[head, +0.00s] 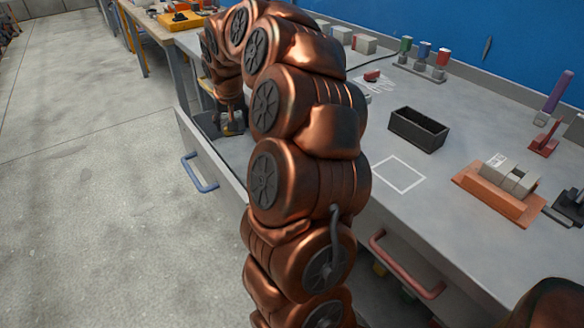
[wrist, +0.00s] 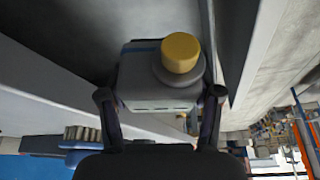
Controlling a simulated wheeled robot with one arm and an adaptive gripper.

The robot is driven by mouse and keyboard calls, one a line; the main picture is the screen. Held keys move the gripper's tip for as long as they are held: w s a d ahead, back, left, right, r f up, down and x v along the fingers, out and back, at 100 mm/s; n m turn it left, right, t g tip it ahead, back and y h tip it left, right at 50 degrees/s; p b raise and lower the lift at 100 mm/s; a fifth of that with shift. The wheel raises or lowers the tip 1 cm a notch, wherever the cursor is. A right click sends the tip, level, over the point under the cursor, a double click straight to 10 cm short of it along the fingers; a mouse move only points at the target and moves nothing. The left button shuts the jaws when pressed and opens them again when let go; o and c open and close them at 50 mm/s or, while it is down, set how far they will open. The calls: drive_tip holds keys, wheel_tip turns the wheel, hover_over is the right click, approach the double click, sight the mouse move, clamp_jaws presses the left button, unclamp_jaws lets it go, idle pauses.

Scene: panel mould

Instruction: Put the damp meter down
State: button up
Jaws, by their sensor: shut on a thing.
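The damp meter, a grey block with a yellow round knob, shows in the wrist view (wrist: 158,92) between the two fingers of my gripper (wrist: 160,104). My gripper is shut on its sides. In the head view my gripper (head: 231,108) points down at the open drawer (head: 222,156) with the blue handle, and the meter (head: 233,128) shows small below it. I cannot tell whether the meter touches the drawer floor. A brush with pale bristles (wrist: 82,133) lies near the gripper in the wrist view.
On the bench are a black open box (head: 418,130), a white outlined square (head: 398,174) with nothing in it, and an orange tray (head: 468,182) with grey blocks. A red drawer handle (head: 405,266) is at the front. My arm hides part of the bench.

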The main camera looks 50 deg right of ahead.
drive_tip(key=shift+s+d+f+b, duration=0.25)
drive_tip(key=shift+d, duration=0.2)
drive_tip(key=shift+s+d+f+b, duration=0.2)
drive_tip(key=shift+s+d+f, duration=0.05)
drive_tip(key=shift+d, duration=0.15)
drive_tip(key=shift+s+d+f+m, duration=0.1)
drive_tip(key=shift+d+f+m, duration=0.1)
drive_tip(key=shift+m, duration=0.1)
drive_tip(key=b, duration=0.1)
approach(247, 169)
drive_tip(key=x, duration=0.5)
drive_tip(key=shift+f, duration=0.1)
drive_tip(key=shift+s+d, duration=0.1)
drive_tip(key=shift+d, duration=0.55)
drive_tip(key=d, duration=0.1)
drive_tip(key=s+d, duration=0.1)
drive_tip(key=shift+d+f+b, duration=0.15)
drive_tip(key=shift+d+b, duration=0.15)
drive_tip(key=shift+d, duration=0.05)
drive_tip(key=shift+a+f, duration=0.1)
drive_tip(key=shift+f, duration=0.2)
